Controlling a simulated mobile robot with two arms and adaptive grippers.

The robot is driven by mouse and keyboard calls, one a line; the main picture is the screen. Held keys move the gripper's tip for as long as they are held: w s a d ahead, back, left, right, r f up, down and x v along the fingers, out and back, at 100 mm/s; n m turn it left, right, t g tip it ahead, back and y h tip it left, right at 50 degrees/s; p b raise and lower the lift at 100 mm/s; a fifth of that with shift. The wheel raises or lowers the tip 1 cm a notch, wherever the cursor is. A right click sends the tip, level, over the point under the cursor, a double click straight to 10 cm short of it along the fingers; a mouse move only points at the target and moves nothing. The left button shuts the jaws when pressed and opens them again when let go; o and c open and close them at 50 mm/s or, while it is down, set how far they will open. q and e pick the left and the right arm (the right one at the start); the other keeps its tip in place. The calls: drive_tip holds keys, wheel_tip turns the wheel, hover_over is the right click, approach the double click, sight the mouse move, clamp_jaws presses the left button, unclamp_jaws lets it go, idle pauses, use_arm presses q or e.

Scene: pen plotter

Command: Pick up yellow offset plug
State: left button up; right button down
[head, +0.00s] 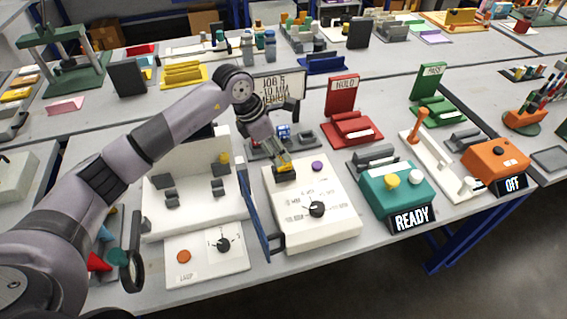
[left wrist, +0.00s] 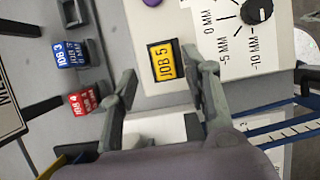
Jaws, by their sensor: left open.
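The yellow plug, labelled JOB 5 (left wrist: 167,62), sits at the edge of a white offset panel (left wrist: 215,50) in the left wrist view. In the head view the yellow plug (head: 285,168) shows just below my left gripper (head: 279,160), partly covered by it. My left gripper also shows in the left wrist view (left wrist: 168,88), its fingers spread wide. The plug lies ahead of the gap between the fingers, and nothing is held. I cannot tell whether the fingertips touch the panel. My right gripper is not in view.
A blue JOB 3 plug (left wrist: 70,54) and a red JOB 4 plug (left wrist: 83,101) stand to the left. The panel carries a black dial (head: 317,209) and a purple button (head: 317,166). A JOB 5 sign (head: 276,88) stands behind. The green READY box (head: 400,195) is to the right.

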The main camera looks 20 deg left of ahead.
sight(284, 167)
use_arm(q)
drive_tip(key=shift+s+p+x, duration=0.15)
drive_tip(key=shift+p+x, duration=0.2)
drive_tip(key=shift+x, duration=0.85)
drive_tip(key=shift+s+p+x, duration=0.1)
drive_tip(key=shift+p+x, duration=0.25)
drive_tip(key=shift+x, duration=0.8)
drive_tip(key=shift+d, duration=0.1)
drive_tip(key=shift+c, duration=0.5)
clamp_jaws()
